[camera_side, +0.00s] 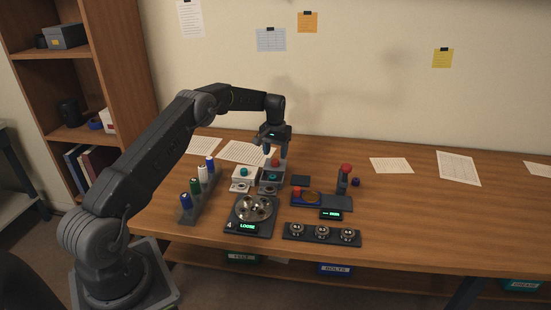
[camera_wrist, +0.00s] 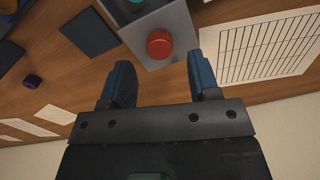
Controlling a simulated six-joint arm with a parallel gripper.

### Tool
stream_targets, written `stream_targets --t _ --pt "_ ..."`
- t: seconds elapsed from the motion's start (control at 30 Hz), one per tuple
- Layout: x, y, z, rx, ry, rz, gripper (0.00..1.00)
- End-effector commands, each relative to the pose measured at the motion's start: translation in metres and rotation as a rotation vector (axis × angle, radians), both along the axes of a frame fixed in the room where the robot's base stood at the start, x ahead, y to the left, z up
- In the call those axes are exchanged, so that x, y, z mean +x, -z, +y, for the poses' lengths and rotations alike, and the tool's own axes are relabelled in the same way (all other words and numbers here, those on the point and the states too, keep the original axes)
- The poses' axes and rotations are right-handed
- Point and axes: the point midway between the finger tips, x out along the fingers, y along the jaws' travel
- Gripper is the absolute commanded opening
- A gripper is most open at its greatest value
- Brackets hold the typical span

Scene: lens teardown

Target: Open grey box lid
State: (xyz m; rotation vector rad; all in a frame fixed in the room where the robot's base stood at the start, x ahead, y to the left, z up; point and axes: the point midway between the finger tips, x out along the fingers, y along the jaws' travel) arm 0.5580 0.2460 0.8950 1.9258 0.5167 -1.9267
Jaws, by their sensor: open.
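A red knob (camera_side: 275,162) sits on the grey box's top; the lid looks shut. In the wrist view the red knob (camera_wrist: 160,43) is just beyond the fingertips, roughly midway between them sideways. My gripper (camera_side: 275,153) points down over the grey box; its open fingers (camera_wrist: 161,72) hold nothing. The fingers partly hide the box's top in the side view, and I cannot tell how large the gap to the knob is.
A flat dark square (camera_side: 300,181) lies right of the grey box. A round dial unit (camera_side: 251,211), a rack of bottles (camera_side: 197,194), a three-cup strip (camera_side: 322,233) and a red-topped lever (camera_side: 344,176) stand around. Papers lie behind; the table's right side is mostly clear.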

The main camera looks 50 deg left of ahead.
Motion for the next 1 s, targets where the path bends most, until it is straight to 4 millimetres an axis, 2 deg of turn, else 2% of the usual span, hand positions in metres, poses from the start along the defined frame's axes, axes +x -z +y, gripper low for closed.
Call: stream_targets --t 0.03,0.2,0.4,0.6,1.0 --pt "0.001 -0.014 0.001 0.003 0.000 -0.005 0.56" --pt "0.001 -0.053 0.000 0.003 0.000 -0.004 0.56" --pt "0.001 -0.087 0.000 0.002 0.000 -0.003 0.56" --pt "0.000 -0.103 0.000 0.002 0.000 -0.003 0.56" --pt "0.000 -0.108 -0.002 0.003 0.003 -0.004 0.56"
